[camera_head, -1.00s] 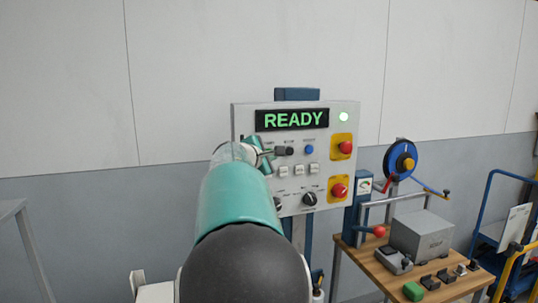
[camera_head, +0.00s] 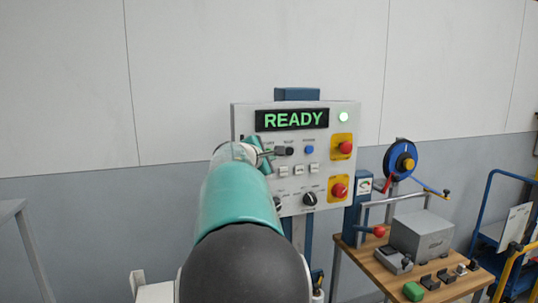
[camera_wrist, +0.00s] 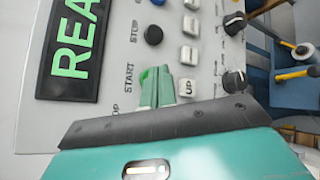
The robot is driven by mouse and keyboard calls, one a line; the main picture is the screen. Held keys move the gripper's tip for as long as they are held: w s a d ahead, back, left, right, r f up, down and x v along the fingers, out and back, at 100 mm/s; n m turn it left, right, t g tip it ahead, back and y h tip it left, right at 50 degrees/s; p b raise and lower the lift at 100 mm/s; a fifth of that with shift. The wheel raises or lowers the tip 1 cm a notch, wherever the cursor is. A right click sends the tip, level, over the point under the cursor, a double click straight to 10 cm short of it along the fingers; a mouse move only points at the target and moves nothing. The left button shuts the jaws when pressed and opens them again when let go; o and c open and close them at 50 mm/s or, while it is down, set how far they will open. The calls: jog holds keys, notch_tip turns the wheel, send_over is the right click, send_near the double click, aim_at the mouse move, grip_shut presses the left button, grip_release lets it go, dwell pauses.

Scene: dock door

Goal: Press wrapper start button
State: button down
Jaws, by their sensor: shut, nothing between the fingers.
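The wrapper's grey control panel (camera_head: 240,112) stands upright against the wall, with a screen (camera_head: 292,119) reading READY in green. In the wrist view, turned on its side, the START label (camera_wrist: 130,78) is right beside my fingertips. My gripper (camera_wrist: 157,72) is shut and empty, its green fingers pointing at the panel by that label. The start button itself is hidden by the fingers, and I cannot tell whether they touch it. A black button (camera_wrist: 153,35) by the STOP label is just beyond the fingertips. In the head view my arm hides the panel's lower left.
A blue button (camera_head: 309,149), several white buttons (camera_wrist: 188,54), black knobs (camera_head: 310,198) and two red buttons on yellow plates (camera_head: 346,147) (camera_head: 340,190) crowd the panel. A wooden bench (camera_head: 382,279) with a grey box (camera_head: 422,235) stands to the right.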

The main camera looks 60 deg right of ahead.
jog(key=shift+d, duration=0.1)
jog(key=shift+w+d, duration=0.2)
jog(key=shift+w, duration=0.1)
jog(key=shift+w+d, duration=0.35)
dwell(0.8)
dwell(0.4)
jog(key=shift+s+a, duration=0.65)
